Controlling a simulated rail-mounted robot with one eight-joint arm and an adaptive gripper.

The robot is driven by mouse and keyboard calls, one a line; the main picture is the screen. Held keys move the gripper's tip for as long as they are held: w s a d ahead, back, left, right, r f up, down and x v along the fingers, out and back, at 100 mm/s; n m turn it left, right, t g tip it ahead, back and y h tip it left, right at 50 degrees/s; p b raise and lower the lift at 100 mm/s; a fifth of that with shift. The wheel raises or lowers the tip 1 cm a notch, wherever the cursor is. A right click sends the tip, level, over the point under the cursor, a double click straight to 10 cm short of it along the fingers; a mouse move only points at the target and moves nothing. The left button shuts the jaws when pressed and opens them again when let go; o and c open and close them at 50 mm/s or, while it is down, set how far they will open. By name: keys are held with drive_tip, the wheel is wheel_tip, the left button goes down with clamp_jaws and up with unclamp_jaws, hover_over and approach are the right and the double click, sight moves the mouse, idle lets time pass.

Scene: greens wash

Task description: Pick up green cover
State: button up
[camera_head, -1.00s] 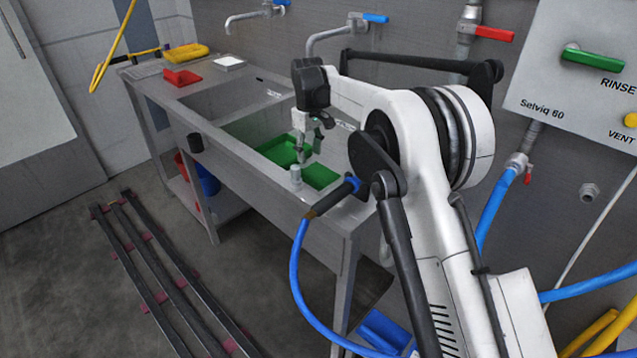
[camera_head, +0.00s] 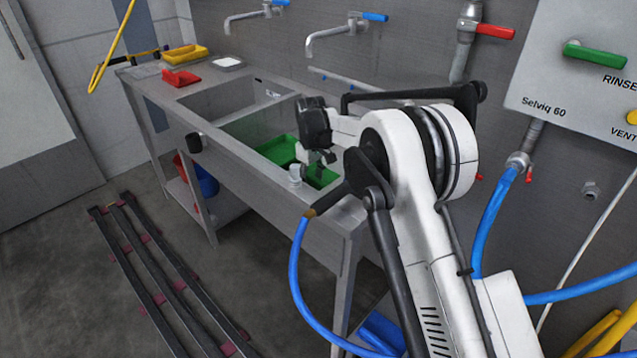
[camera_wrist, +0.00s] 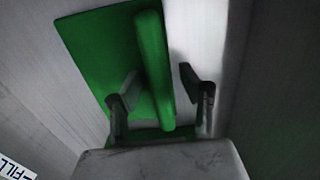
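The green cover (camera_wrist: 105,50) is a flat plate with a raised bar handle (camera_wrist: 153,75) along it, seen in the wrist view. In the head view, green shows in the near sink at the cover (camera_head: 318,176), partly hidden by my arm. My gripper (camera_wrist: 160,92) is open, with one finger on each side of the bar handle. The left finger overlaps the plate in the picture and the right finger is over grey metal. I cannot tell whether the fingers touch the cover. In the head view my gripper (camera_head: 318,157) is low over the sink.
A second green item (camera_head: 279,149) lies in the sink left of my gripper. Two taps (camera_head: 330,38) hang above at the back wall.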

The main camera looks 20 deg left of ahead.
drive_tip(key=shift+c, duration=0.2)
clamp_jaws()
drive_tip(key=shift+r, duration=0.1)
